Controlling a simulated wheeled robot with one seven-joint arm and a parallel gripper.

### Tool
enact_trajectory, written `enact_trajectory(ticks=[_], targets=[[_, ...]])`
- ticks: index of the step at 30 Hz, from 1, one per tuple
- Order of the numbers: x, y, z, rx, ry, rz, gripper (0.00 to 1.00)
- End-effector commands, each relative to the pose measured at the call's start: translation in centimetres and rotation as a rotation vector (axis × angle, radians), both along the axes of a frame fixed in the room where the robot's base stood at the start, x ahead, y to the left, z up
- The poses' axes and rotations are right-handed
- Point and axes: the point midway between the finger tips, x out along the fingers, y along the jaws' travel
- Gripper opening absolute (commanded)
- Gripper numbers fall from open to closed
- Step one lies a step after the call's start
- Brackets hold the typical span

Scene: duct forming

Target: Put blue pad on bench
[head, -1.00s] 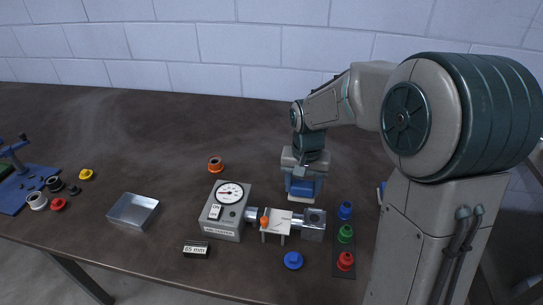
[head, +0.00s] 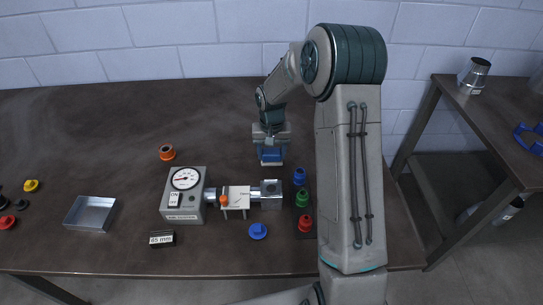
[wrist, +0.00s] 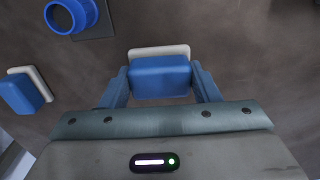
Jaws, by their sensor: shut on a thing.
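My gripper (head: 271,143) points down over the dark workbench (head: 100,125), behind the gauge machine. It is shut on a blue pad (head: 271,155) with a white underside. In the wrist view the held pad (wrist: 160,77) sits between the two blue fingers, its pale edge showing on the far side. I cannot tell whether its underside touches the bench. A second blue and white pad (wrist: 25,92) lies at the left of the wrist view; my arm hides that area in the head view.
The gauge machine (head: 185,195), metal tray (head: 90,213), 65 mm block (head: 161,239) and orange ring (head: 167,153) stand on the workbench. Blue, green (head: 302,198) and red knobs line its right part. Another bench (head: 500,115) with a metal duct piece (head: 473,75) stands at right.

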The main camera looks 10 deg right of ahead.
Motion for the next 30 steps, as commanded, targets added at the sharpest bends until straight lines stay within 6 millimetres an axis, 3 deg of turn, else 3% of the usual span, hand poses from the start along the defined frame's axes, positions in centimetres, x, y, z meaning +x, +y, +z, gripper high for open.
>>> enact_trajectory(ticks=[6, 17, 18, 20, 30], targets=[[-0.1, 0.0, -2.4, 0.001, 0.003, 0.000, 0.33], [-0.1, 0.0, -3.0, 0.000, 0.001, 0.000, 0.33], [-0.1, 0.0, -3.0, 0.000, 0.001, 0.000, 0.59], [-0.1, 0.0, -2.9, 0.000, 0.001, 0.000, 0.75], [-0.1, 0.0, -2.6, 0.000, 0.001, 0.000, 0.78]])
